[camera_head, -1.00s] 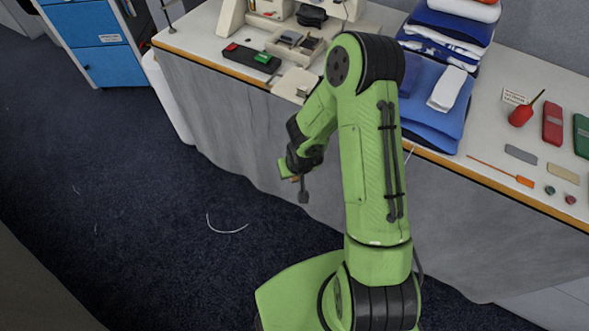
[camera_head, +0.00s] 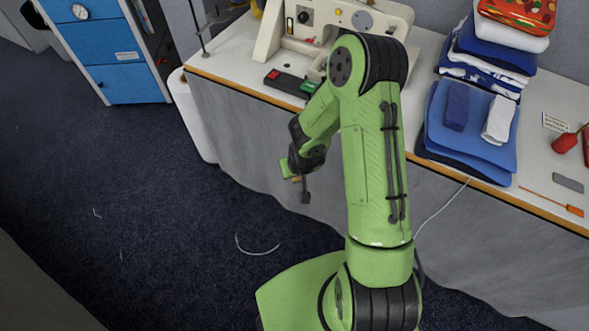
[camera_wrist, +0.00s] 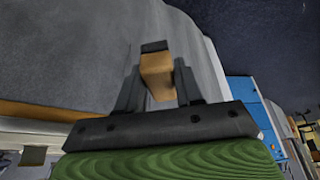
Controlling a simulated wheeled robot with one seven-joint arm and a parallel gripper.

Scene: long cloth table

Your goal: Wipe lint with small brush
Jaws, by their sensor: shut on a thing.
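My gripper (camera_head: 303,188) hangs beside the front of the table, over the floor. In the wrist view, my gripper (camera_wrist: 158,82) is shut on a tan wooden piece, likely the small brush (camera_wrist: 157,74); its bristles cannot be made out. The tan piece shows only as a small patch in the head view (camera_head: 297,179). A white curved thread (camera_head: 258,250) lies on the dark carpet, with smaller pale bits (camera_head: 97,213) to its left. I cannot tell whether these are the lint. No lint is discernible on the folded blue cloth (camera_head: 440,150).
The long table (camera_head: 545,170) has a grey cloth skirt. A cream machine (camera_head: 345,20) stands at its back left, with folded cloth stacks (camera_head: 485,60) to its right. A red-handled tool (camera_head: 566,142) lies far right. A blue cabinet (camera_head: 125,75) stands left; carpet there is free.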

